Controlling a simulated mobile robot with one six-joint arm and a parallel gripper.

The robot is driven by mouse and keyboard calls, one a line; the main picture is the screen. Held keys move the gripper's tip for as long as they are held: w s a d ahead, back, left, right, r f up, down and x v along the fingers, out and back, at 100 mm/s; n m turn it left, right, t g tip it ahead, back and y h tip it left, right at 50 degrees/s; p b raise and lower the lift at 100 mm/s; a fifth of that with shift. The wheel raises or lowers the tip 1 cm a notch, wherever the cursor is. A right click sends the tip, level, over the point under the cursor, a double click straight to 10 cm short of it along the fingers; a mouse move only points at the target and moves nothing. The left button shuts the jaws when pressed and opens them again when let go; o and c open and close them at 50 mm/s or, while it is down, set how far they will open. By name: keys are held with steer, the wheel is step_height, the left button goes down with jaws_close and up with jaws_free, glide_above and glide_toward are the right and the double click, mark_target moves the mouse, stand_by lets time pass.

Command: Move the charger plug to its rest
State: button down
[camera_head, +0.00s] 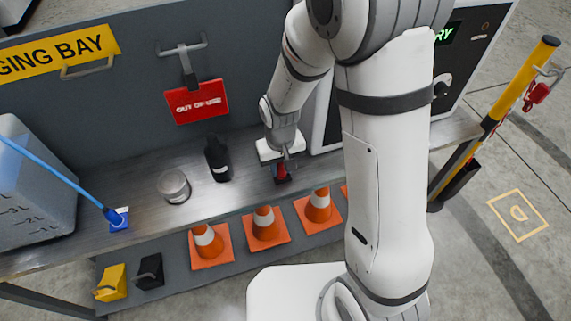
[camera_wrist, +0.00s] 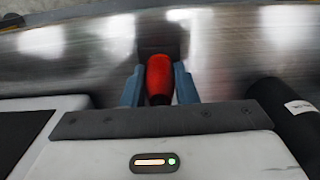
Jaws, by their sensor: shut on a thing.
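My gripper (camera_head: 279,163) is low over the metal bench, right of the black bottle. It is shut on a red rounded object (camera_wrist: 160,72), whose blue-grey fingers lie on both sides of it in the wrist view. The red object (camera_head: 281,173) has a dark part below it at bench level; whether that is touching the bench I cannot tell. A blue plug (camera_head: 112,215) with a blue cable (camera_head: 55,172) sits on a blue, white-marked pad (camera_head: 120,225) at the bench's left. Which of the two is the charger plug is not marked.
A black bottle (camera_head: 217,160) and a grey round tin (camera_head: 174,186) stand left of my gripper. A red "out of use" sign (camera_head: 196,102) hangs behind. Several orange cones (camera_head: 265,225) stand on the lower shelf.

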steer(key=shift+f, duration=0.15)
steer(key=c, duration=1.1)
jaws_free()
steer(key=shift+o, duration=0.2)
step_height(320, 180, up, 8)
steer(key=shift+f+p, duration=0.1)
steer(key=shift+p, duration=0.7)
steer(key=s+d+r+m+t+p, duration=0.1)
steer(key=s+d+r+p, duration=0.3)
steer(key=r, duration=0.4)
steer(key=s+d+r+m+p, duration=0.1)
steer(key=s+d+r+p, duration=0.3)
steer(key=r, duration=0.5)
steer(key=s+d+r+m+t+p, duration=0.1)
steer(key=s+d+r+p, duration=0.3)
steer(key=r, duration=0.5)
steer(key=shift+d+r+t+p, duration=0.2)
steer(key=shift+d+t+p, duration=0.1)
steer(key=shift+d, duration=0.45)
